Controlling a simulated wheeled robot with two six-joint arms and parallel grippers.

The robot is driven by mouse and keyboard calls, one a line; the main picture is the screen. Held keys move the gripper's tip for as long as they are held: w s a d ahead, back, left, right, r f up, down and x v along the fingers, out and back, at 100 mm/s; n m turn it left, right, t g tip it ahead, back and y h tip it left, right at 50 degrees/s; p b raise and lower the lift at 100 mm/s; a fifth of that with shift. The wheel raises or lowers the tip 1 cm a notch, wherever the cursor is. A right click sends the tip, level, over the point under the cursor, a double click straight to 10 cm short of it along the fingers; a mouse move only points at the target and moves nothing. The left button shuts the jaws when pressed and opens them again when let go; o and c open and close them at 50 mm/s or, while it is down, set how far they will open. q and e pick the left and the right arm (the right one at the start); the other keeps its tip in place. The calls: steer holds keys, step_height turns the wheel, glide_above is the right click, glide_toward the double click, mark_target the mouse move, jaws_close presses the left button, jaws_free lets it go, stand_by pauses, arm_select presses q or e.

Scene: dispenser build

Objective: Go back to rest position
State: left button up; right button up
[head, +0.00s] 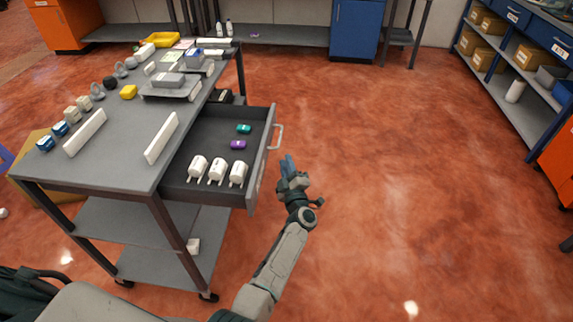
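My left gripper (288,165) is in the head view, just right of the open drawer's front and handle, over the floor. Its fingers point away from me and look close together, but the view is too small to show whether they are open or shut. I see nothing held in it. The grey drawer (205,150) of the cart is pulled out. It holds a green piece (244,129), a purple piece (238,145) and three white dispenser-like parts (217,172). My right gripper is not in view.
The grey cart top (120,155) carries white bars, blue-and-white parts, yellow pieces and a grey tray-like stand (172,86). The drawer handle (276,137) is close to my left gripper. A blue shelf with boxes (515,60) stands at right. Open floor (420,170) lies between.

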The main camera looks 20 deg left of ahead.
arm_select(q)
steer(key=s+f+m+g+h, duration=0.2)
steer(key=s+f+m+h, duration=0.3)
steer(key=f, duration=0.5)
steer(key=s+d+f+m+g+h, duration=0.15)
steer(key=s+f+m, duration=0.25)
steer(key=s+f, duration=0.55)
steer(key=s+f+m+g+h, duration=0.1)
steer(key=s+f+m+h, duration=0.35)
steer(key=f, duration=0.75)
steer(key=s+a+f+m+g, duration=0.1)
steer(key=s+a+f+g, duration=0.2)
steer(key=s, duration=1)
steer(key=s+a+f+m+g, duration=0.2)
steer(key=s+f+g, duration=0.2)
steer(key=s+f, duration=0.4)
steer(key=s+a+f+m+g, duration=0.2)
steer(key=s+f, duration=0.4)
steer(key=s, duration=1.2)
steer(key=shift+a+g+y, duration=0.3)
steer(key=shift+a+g, duration=0.55)
steer(key=shift+g, duration=0.3)
